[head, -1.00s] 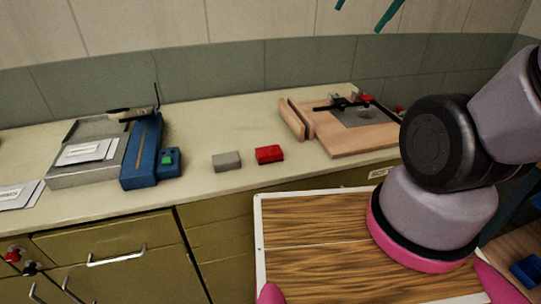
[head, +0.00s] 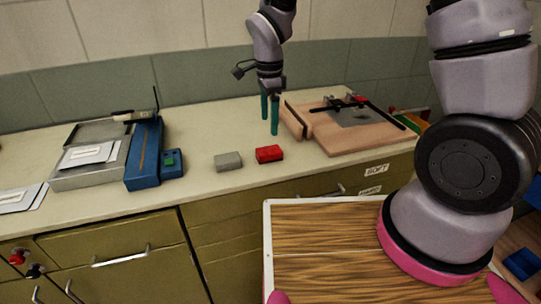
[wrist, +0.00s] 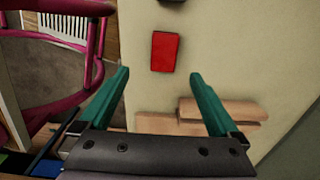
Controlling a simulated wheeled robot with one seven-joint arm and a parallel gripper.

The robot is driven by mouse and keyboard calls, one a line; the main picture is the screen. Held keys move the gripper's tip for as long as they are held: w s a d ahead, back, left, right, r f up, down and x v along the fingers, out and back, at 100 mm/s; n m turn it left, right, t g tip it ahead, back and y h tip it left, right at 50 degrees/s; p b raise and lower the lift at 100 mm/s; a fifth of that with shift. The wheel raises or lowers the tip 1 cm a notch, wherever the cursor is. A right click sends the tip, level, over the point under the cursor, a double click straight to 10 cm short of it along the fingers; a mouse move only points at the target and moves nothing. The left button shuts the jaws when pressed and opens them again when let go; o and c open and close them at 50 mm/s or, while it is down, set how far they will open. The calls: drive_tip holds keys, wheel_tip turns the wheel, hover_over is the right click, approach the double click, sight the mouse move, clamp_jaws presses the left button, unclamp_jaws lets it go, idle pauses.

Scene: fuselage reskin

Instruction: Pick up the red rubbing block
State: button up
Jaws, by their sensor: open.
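The red rubbing block (head: 269,154) lies on the pale counter, just right of a grey block (head: 228,161). In the wrist view the red block (wrist: 165,52) lies ahead of my fingers, between their lines and apart from them. My gripper (head: 270,114) points down with its teal fingers apart, behind the red block in the head view and left of the wooden board. In the wrist view my gripper (wrist: 158,84) is open and nothing is between its fingers.
A wooden board with a clamped dark plate (head: 340,133) stands on the counter to the right. A blue tool (head: 144,155) and a grey metal tray (head: 75,181) stand on the left. My wood-topped base is in front of the counter. The counter around both blocks is clear.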

hover_over(269, 150)
drive_tip(key=f, duration=0.3)
drive_tip(key=s+f, duration=0.1)
drive_tip(key=f, duration=0.1)
drive_tip(key=shift+w+f, duration=0.25)
drive_tip(key=shift+f, duration=1.1)
drive_tip(key=shift+w+f, duration=0.2)
drive_tip(key=shift+f, duration=1.1)
drive_tip(key=shift+c, duration=0.3)
drive_tip(key=c, duration=1.4)
drive_tip(key=shift+r, duration=5.05)
